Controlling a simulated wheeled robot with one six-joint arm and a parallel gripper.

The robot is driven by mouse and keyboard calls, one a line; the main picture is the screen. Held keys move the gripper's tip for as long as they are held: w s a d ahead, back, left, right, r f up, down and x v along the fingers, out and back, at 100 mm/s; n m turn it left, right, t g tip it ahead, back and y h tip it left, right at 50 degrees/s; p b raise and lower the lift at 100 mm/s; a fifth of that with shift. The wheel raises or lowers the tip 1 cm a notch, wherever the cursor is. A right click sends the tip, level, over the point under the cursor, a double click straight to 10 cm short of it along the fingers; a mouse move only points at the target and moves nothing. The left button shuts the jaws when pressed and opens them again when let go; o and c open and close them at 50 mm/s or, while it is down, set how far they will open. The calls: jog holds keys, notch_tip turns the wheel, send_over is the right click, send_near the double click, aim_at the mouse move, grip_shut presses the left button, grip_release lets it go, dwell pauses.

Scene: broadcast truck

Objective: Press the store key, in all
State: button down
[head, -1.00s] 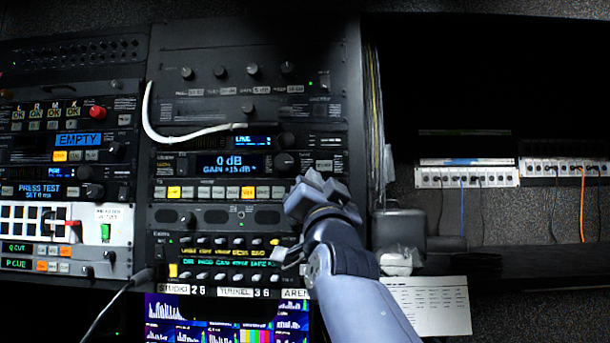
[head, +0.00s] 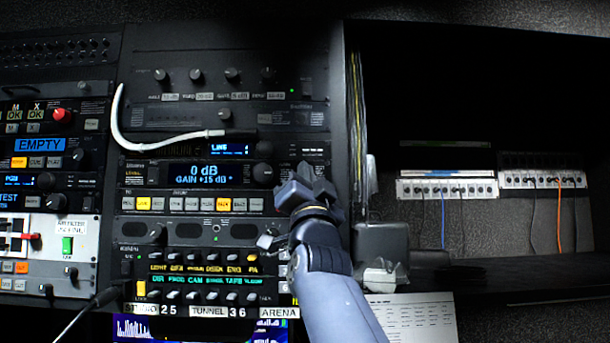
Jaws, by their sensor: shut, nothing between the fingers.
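A rack unit (head: 215,175) in the middle of the head view has a blue display reading "0 dB GAIN +15 dB" (head: 201,173). Below the display runs a row of keys (head: 190,204), some lit yellow or orange. A round knob (head: 263,173) stands to the right of the display. My gripper (head: 304,176) is shut and empty in front of this unit's right end, right of the knob. It covers part of the panel there. I cannot read a "store" label on any key, and I cannot tell whether my gripper touches the panel.
A white cable (head: 122,134) loops across the rack above the display and ends in a dark plug. A lower panel (head: 200,270) holds several small keys. Right of the rack are a grey box (head: 381,243), a paper sheet (head: 420,318) and patch strips (head: 447,188) with cables.

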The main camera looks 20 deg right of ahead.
jog(key=w+d+p, duration=0.1)
jog(key=w+d, duration=0.1)
jog(key=w, duration=0.3)
jog(key=shift+w+d+p, duration=0.2)
jog(key=shift+w+p, duration=0.1)
jog(key=shift+p, duration=0.1)
jog(key=shift+w, duration=0.1)
dwell(1.7)
jog(key=shift+w+d, duration=0.15)
jog(key=shift+w, duration=0.1)
jog(key=shift+w+d, duration=0.1)
jog(key=shift+w, duration=0.2)
dwell(0.6)
dwell(0.3)
jog(key=shift+s+a+b, duration=0.3)
jog(key=shift+s+b, duration=0.05)
jog(key=shift+s, duration=0.3)
